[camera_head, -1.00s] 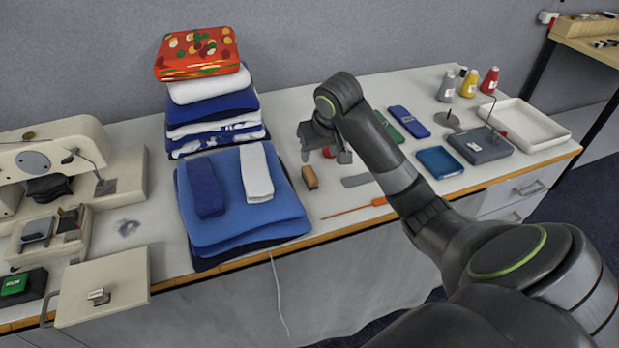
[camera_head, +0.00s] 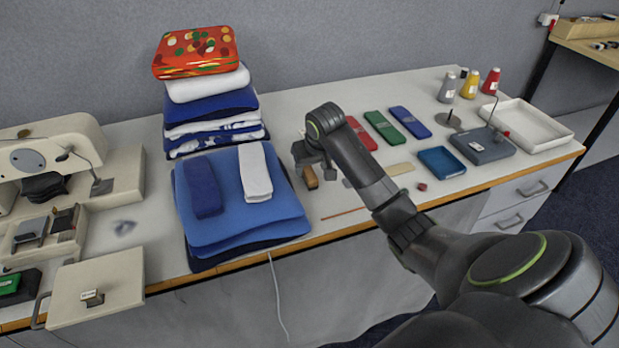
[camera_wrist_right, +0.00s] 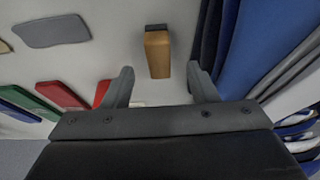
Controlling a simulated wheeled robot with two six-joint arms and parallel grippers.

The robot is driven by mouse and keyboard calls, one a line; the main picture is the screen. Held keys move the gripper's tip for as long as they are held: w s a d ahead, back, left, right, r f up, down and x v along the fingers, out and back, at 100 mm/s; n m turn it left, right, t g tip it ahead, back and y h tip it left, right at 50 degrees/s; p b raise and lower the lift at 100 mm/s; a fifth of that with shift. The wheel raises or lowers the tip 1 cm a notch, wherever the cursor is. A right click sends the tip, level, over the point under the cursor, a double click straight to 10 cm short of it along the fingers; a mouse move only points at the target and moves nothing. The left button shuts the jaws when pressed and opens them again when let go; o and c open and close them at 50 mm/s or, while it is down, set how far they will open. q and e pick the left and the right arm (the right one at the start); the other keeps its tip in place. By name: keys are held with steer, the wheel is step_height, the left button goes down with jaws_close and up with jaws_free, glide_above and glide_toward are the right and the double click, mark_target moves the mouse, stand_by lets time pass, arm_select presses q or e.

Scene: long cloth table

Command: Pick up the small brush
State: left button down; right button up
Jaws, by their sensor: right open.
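The small brush is a short wooden block (camera_head: 311,178) with a dark edge, lying on the table just right of the folded blue cloths. In the right wrist view the brush (camera_wrist_right: 158,54) shows its tan wooden face and a dark strip at its far end, centred between the finger lines. My right gripper (camera_head: 308,163) is open and empty beside the brush, partly covering it in the head view. In the wrist view its fingertips (camera_wrist_right: 159,82) are apart, with the brush beyond them. I do not see my left gripper.
The stack of blue cloths (camera_head: 205,238) borders the brush closely on the left. A thin orange stick (camera_head: 345,214) lies near the front edge.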

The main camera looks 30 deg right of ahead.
mark_target(311, 175)
steer(key=x, duration=0.5)
steer(key=shift+s+f, duration=0.15)
steer(key=shift+s, duration=0.05)
steer(key=shift+c, duration=0.2)
steer(key=c, duration=1)
steer(key=shift+c, duration=0.2)
step_height(311, 175, up, 10)
steer(key=shift+r, duration=0.1)
